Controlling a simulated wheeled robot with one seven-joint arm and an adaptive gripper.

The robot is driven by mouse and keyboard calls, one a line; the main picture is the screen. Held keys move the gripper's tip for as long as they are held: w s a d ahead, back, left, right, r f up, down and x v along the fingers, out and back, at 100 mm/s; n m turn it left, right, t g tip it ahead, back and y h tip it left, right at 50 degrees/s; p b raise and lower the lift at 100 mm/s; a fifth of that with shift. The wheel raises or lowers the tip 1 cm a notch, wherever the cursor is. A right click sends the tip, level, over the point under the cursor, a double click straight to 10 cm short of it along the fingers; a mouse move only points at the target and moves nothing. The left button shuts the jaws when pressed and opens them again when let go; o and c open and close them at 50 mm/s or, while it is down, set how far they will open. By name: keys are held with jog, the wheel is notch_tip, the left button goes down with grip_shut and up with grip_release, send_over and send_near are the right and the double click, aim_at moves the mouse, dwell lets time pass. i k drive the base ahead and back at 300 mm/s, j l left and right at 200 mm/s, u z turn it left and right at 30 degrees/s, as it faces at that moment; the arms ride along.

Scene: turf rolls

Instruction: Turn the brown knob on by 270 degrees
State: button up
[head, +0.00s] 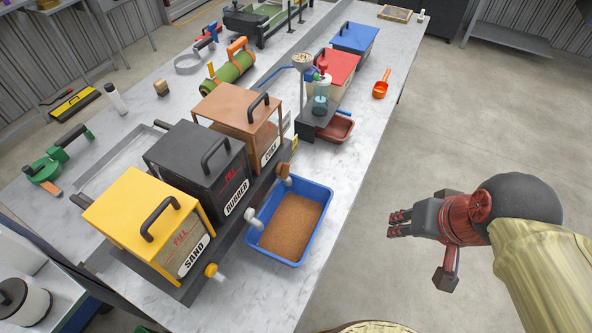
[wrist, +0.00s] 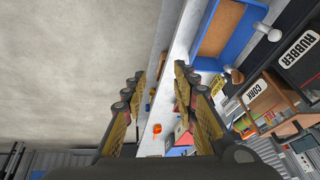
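The brown knob (head: 284,171) is on the front of the brown CORK bin (head: 238,108), low at its right corner, above the far end of a blue tray. In the wrist view the brown knob (wrist: 237,76) is small, right of my fingers, near the CORK label. My gripper (head: 393,222) hangs over the floor to the right of the table, well apart from the knob, its fingers pointing left toward the table. In the wrist view my gripper (wrist: 155,100) has its two fingers apart with nothing between them.
The blue tray (head: 262,258) holds brown granules below the spouts. The black RUBBER bin (head: 195,155) has a grey spout and the yellow SAND bin (head: 140,215) a yellow knob. A dispenser stand (head: 318,118) and red tray (head: 338,128) stand beyond the CORK bin. Floor right is clear.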

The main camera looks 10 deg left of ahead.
aim_at(282, 169)
jog(key=i+u, duration=0.25)
jog(key=u, duration=0.15)
jog(key=i+l+u, duration=0.2)
jog(key=u, duration=1.1)
